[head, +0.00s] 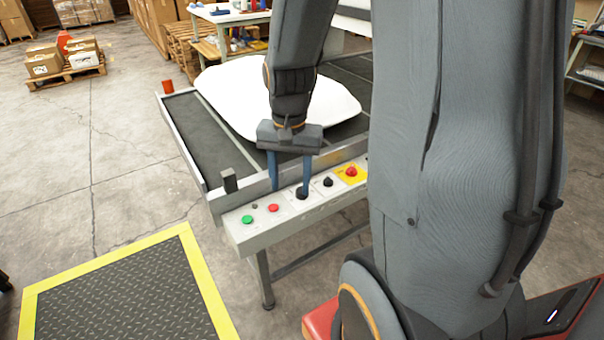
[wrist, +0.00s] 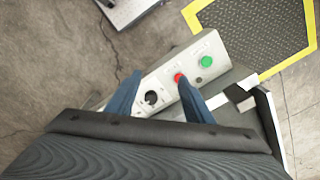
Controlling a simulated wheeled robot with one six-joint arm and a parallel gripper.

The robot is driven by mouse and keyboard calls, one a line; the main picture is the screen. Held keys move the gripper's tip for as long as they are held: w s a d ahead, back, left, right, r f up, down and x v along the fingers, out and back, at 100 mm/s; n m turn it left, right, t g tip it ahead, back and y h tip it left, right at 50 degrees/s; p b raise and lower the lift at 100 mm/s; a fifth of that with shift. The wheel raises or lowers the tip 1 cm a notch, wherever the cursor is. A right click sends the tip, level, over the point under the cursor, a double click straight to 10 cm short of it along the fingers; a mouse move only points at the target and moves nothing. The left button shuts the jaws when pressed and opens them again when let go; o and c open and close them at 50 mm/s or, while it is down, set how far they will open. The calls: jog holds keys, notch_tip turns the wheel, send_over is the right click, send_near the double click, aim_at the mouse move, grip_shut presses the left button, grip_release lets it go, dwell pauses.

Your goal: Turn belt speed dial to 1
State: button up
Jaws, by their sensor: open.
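The control panel (head: 240,234) runs along the front edge of the conveyor. It carries a black dial (head: 301,194) beside the red button (head: 273,208), and a second black dial (head: 328,182) further right. The labels are too small to read, so I cannot tell which is the belt speed dial or its setting. My gripper (head: 290,188) is open, its blue fingers pointing down at the panel. In the wrist view the first dial (wrist: 151,98) shows between the fingers (wrist: 159,80), nearer the left one. I cannot tell whether either finger touches it.
A green button (head: 247,219) and a red emergency stop (head: 351,171) on yellow sit on the same panel. A white pillow (head: 225,90) lies on the belt behind my gripper. A yellow-edged mat (head: 125,290) lies on the floor at front left.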

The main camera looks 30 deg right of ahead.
jog(key=w+d+f+m+p, duration=0.1)
jog(key=w+d+m+p, duration=0.1)
jog(key=m+p, duration=0.1)
jog(key=w+d+f+m+p, duration=0.1)
jog(key=w+d+m+p, duration=0.1)
jog(key=d+m+p, duration=0.1)
jog(key=w+d+f+m+p, duration=0.1)
jog(key=w+d+m+p, duration=0.1)
jog(key=m+p, duration=0.3)
jog(key=shift+w+d+p, duration=0.15)
jog(key=shift+w+p, duration=0.15)
jog(key=shift+p, duration=0.5)
jog(key=shift+w+d+f+m, duration=0.1)
jog(key=shift+f+m, duration=0.2)
jog(key=shift+f, duration=0.1)
jog(key=shift+w+f+p, duration=0.15)
jog(key=shift+f+p, duration=0.45)
jog(key=shift+f, duration=1.25)
jog(key=shift+w+f+p, duration=0.1)
jog(key=shift+f+p, duration=0.45)
jog(key=shift+f, duration=1.25)
jog(key=c, duration=1)
jog(key=shift+c, duration=0.2)
